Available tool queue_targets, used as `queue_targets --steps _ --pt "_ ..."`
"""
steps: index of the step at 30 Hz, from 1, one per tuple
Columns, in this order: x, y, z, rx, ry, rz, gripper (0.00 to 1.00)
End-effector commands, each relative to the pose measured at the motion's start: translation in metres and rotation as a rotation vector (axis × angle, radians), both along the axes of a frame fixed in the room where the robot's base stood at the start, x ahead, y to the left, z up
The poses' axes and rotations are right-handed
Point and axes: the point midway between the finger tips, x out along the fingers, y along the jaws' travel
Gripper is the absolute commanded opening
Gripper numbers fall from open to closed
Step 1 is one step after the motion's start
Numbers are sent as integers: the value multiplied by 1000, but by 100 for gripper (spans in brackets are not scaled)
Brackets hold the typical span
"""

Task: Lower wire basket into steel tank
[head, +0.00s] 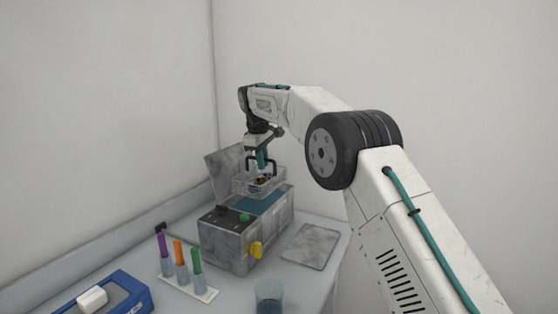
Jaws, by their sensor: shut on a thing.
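My gripper (263,161) points down at the middle of the head view. It is shut on the wire basket (258,184) at its top. The basket is a small pale mesh box with a few dark and orange bits inside, and it looks level. It hangs over the steel tank (230,249), a grey box with an open top and bluish liquid inside. The basket covers the back part of the opening, and I cannot tell whether its bottom touches the liquid or rim. The tank's front has a yellow knob, and its top panel has a green button.
A grey plate (311,246) lies right of the tank. A tinted beaker (268,297) stands at the front. A white rack (190,285) holds purple, orange and green-capped tubes. A blue tray (128,291) with a white block (92,299) is front left. A grey panel (228,170) stands behind the tank.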

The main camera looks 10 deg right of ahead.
Motion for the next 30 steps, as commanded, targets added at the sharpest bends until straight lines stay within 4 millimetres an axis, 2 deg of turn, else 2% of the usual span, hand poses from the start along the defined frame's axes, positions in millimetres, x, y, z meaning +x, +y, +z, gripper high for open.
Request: queue_targets --steps 8,30 --pt "3 6 -9 0 0 -2 0" --pt "3 5 -67 0 0 -1 0"
